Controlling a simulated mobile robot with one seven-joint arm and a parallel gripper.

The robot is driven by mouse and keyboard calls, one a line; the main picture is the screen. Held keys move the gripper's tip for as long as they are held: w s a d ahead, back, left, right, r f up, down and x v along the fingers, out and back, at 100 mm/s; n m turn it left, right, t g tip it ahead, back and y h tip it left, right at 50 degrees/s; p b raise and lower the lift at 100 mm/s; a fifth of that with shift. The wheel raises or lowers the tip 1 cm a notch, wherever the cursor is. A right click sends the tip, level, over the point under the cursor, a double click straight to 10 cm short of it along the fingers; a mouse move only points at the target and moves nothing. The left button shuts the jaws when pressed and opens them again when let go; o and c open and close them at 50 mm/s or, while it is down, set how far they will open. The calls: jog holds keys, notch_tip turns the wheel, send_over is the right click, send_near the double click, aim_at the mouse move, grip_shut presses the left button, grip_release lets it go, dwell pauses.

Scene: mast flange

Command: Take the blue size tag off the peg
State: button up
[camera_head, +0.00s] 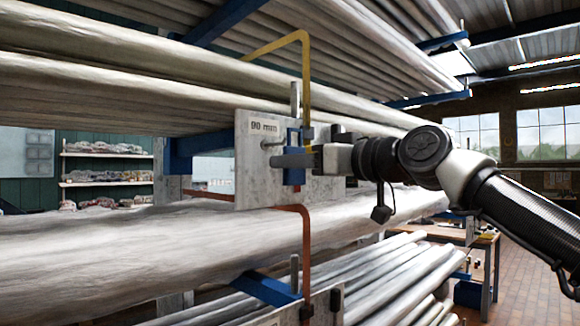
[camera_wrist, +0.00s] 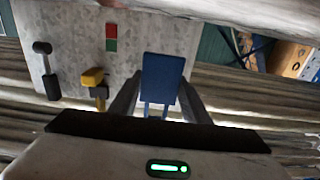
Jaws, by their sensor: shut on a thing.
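The blue size tag (camera_wrist: 162,78) is between the two fingers of my gripper (camera_wrist: 158,98) in the wrist view, in front of the grey plate. In the head view the blue tag (camera_head: 294,178) shows above and below the finger of my gripper (camera_head: 288,159), which is shut on it. The tag hangs upright near the face of the grey plate (camera_head: 250,183) marked "90 mm". The peg behind the tag is hidden, so I cannot tell whether the tag is still on it.
The plate carries a black-ended pin (camera_wrist: 43,70), a yellow-capped pin (camera_wrist: 93,78) and a red and green marker (camera_wrist: 111,38). Long wrapped pipes (camera_head: 90,245) lie on blue rack arms above and below. A yellow bent rod (camera_head: 306,75) rises beside the plate. A workbench (camera_head: 460,238) stands behind at right.

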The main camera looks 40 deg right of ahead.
jog(key=shift+s+d+b, duration=0.1)
jog(key=shift+s+b, duration=0.4)
jog(key=shift+s, duration=1.3)
